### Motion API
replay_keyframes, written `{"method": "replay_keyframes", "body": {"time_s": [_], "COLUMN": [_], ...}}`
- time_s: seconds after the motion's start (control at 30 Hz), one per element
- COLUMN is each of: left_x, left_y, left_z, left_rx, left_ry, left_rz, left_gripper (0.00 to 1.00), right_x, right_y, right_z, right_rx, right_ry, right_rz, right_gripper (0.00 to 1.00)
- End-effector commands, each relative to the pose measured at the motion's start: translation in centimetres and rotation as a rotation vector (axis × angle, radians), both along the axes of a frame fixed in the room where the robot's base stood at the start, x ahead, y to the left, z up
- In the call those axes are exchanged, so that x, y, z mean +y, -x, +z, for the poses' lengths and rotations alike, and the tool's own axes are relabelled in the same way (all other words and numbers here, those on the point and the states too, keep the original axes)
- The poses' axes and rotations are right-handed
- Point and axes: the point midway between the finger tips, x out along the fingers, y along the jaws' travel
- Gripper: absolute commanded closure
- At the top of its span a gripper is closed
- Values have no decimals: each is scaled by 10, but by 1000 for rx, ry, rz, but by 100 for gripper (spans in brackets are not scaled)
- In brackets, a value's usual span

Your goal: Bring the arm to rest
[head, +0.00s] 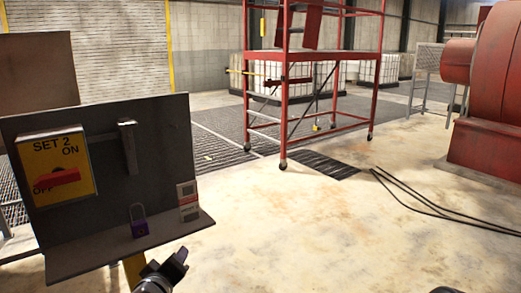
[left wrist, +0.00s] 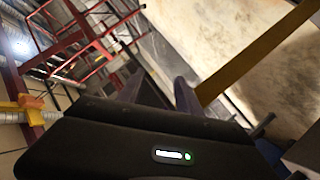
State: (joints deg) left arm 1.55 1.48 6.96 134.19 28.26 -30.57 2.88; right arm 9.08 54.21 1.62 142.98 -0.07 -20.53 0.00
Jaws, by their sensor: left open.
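My left gripper (head: 168,270) is at the bottom of the head view, just below and right of the dark panel's shelf (head: 155,243). It is open. In the left wrist view its two dark fingers (left wrist: 160,92) stand apart with nothing between them. A purple padlock (head: 139,222) stands upright on the shelf, apart from the gripper. Its shackle is empty as far as I can see. My right gripper does not show.
The panel carries a yellow SET 2 switch plate (head: 56,165) with a red handle (head: 56,179), a grey bracket (head: 128,148) and a small label (head: 188,200). A red scaffold (head: 318,60), black cables (head: 440,205) and red machinery (head: 490,90) stand beyond.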

Motion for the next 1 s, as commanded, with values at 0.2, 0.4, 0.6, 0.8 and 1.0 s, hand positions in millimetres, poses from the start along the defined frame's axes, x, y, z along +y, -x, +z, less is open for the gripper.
{"method": "replay_keyframes", "body": {"time_s": [0.2, 0.4, 0.6, 0.8, 1.0], "left_x": [-64, -109, -134, -141, -140], "left_y": [56, 166, 274, 315, 312], "left_z": [-160, -272, -326, -339, -340], "left_rx": [372, 686, 919, 1011, 1007], "left_ry": [-133, -159, -105, -64, -64], "left_rz": [-316, -593, -746, -770, -765], "left_gripper": [58, 58, 58, 58, 58], "right_x": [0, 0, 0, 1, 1], "right_y": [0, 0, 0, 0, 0], "right_z": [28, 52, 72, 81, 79], "right_rx": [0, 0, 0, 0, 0], "right_ry": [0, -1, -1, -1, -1], "right_rz": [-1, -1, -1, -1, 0], "right_gripper": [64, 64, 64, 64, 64]}}
